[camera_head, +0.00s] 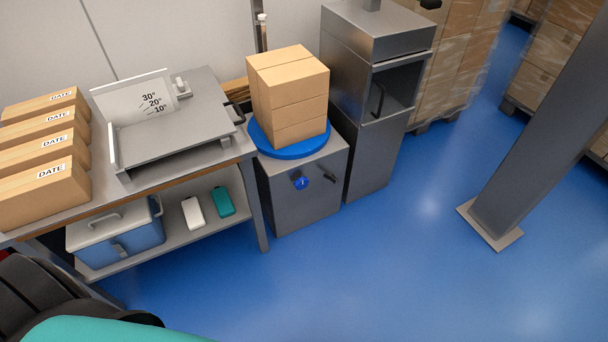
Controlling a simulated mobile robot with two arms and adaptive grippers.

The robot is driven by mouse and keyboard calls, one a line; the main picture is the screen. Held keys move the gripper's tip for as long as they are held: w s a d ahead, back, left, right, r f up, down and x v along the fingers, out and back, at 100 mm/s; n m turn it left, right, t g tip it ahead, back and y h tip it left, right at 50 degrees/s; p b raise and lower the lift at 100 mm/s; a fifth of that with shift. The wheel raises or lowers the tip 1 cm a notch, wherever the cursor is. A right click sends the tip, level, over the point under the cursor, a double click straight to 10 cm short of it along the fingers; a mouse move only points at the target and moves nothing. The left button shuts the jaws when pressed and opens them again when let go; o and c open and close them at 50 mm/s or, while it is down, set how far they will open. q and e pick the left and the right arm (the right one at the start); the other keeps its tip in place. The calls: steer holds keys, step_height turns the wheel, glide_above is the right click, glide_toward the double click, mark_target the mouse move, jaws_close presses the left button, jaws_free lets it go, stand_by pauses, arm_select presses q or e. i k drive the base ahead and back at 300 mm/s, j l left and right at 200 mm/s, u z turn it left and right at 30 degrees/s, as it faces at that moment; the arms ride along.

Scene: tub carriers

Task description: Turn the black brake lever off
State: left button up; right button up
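A small black lever (330,178) sticks out from the front of a grey pedestal (285,205), to the right of a blue knob (301,182). It looks like the brake lever, but its exact setting is too small to tell. A blue round turntable (262,142) tops the pedestal and bears a stack of cardboard boxes (290,95). Another black handle (237,112) sits at the right edge of the tilting tray on the bench.
A steel bench (215,158) with several DATE-labelled boxes (45,200) stands left of the pedestal. A tall steel cabinet (365,150) stands close on its right. A grey post (515,160) rises at the right. The blue floor (360,270) in front is clear.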

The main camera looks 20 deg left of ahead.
mark_target(329, 177)
steer(key=i+l+u, duration=0.3)
steer(key=u, duration=0.15)
steer(key=i+l+u, duration=0.25)
steer(key=l+u, duration=0.2)
